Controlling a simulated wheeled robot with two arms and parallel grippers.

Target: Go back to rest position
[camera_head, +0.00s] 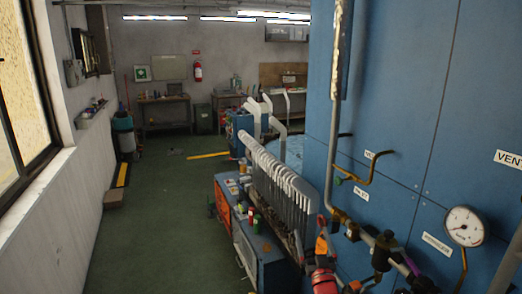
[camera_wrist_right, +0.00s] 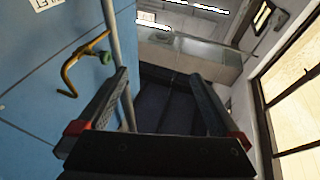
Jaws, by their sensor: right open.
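My right gripper (camera_wrist_right: 160,76) is open in the right wrist view. Its two dark fingers are spread wide with nothing between them. In the head view, red and orange parts (camera_head: 322,278) show at the bottom, right of centre, beside the blue panel; their fingertips are hard to make out. My left gripper is not in view. A row of pale, sock-shaped forms (camera_head: 280,178) stands on a machine in the middle of the head view. More pale forms (camera_head: 266,108) stand upright farther back.
A blue wall panel (camera_head: 408,110) with pipes and a pressure gauge (camera_head: 464,226) stands close on the right. A brass pipe (camera_wrist_right: 72,70) is near the fingers in the wrist view. Benches and a red extinguisher (camera_head: 197,71) are at the back.

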